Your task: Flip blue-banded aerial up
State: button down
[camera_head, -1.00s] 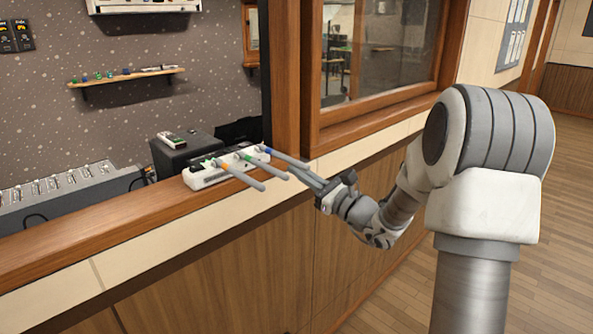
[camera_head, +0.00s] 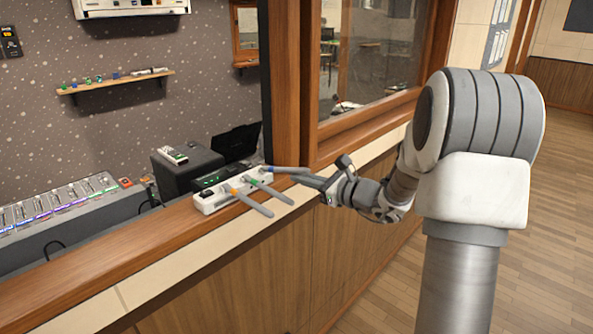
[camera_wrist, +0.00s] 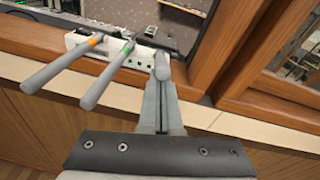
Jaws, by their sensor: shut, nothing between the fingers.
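A white box (camera_head: 207,205) on the counter ledge carries three grey aerials, each with a coloured band. The blue-banded aerial (camera_head: 285,170) is the rightmost and points outward, nearly level in the head view, higher than the other two. Its rounded end (camera_wrist: 162,66) lies over my fingers in the wrist view; its blue band is hidden there. My gripper (camera_head: 301,178) is shut and empty, at the underside of this aerial, seemingly touching it. The green-banded aerial (camera_head: 272,193) and orange-banded aerial (camera_head: 252,204) slope down past the ledge.
A wooden window post (camera_head: 287,80) stands close behind and right of the box. A black speaker-like box (camera_head: 190,168) and a mixing desk (camera_head: 65,215) are behind the ledge. Open room lies in front of the counter.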

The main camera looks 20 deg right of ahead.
jog(key=r+p, duration=0.1)
jog(key=r+g+p, duration=0.1)
jog(key=p, duration=0.1)
jog(key=r+g+h+p, duration=0.1)
jog(key=shift+w+a+r, duration=0.15)
jog(key=shift+w+r, duration=0.15)
jog(key=p, duration=0.1)
jog(key=r+g+p, duration=0.1)
jog(key=shift+w+a+r+h+p, duration=0.2)
jog(key=shift+w+h+p, duration=0.1)
jog(key=shift+h, duration=0.1)
jog(key=shift+w+r+p, duration=0.2)
jog(key=shift+r+p, duration=0.05)
jog(key=shift+p, duration=0.2)
jog(key=w+a+r, duration=0.1)
jog(key=w+r, duration=0.1)
jog(key=w+a+r+p, duration=0.1)
jog(key=w+r, duration=0.1)
jog(key=shift+a, duration=0.2)
jog(key=shift+r+p, duration=0.1)
jog(key=shift+p, duration=0.2)
jog(key=shift+r+p, duration=0.5)
jog(key=shift+r, duration=0.2)
